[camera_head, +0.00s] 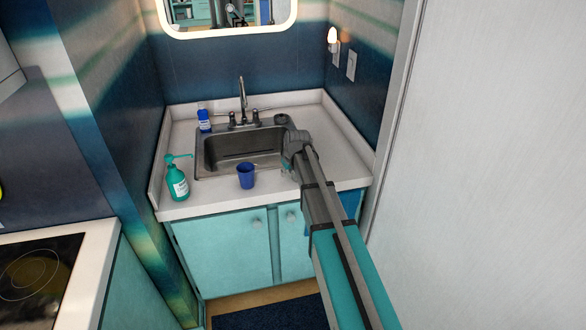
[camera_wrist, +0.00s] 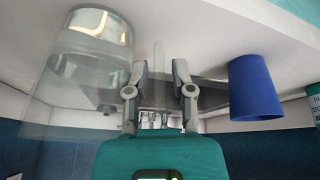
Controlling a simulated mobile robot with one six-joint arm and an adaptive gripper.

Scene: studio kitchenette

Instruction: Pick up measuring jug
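The measuring jug (camera_wrist: 72,82) is a clear, see-through vessel at the left of the wrist view, which shows the counter upside down. My gripper (camera_wrist: 159,68) is open, its two fingers spread apart, beside the jug. A pale, see-through upright bar shows between the fingers; I cannot tell whether it is the jug's handle. In the head view my gripper (camera_head: 291,152) is over the counter at the sink's front right corner. There it largely hides the jug, and contact cannot be made out.
A blue cup (camera_head: 246,176) stands in front of the steel sink (camera_head: 205,155), and right of my gripper in the wrist view (camera_wrist: 255,90). A green soap bottle (camera_head: 177,183) and a blue bottle (camera_head: 204,121) stand left. The faucet (camera_head: 242,95) rises behind. A wall closes the right.

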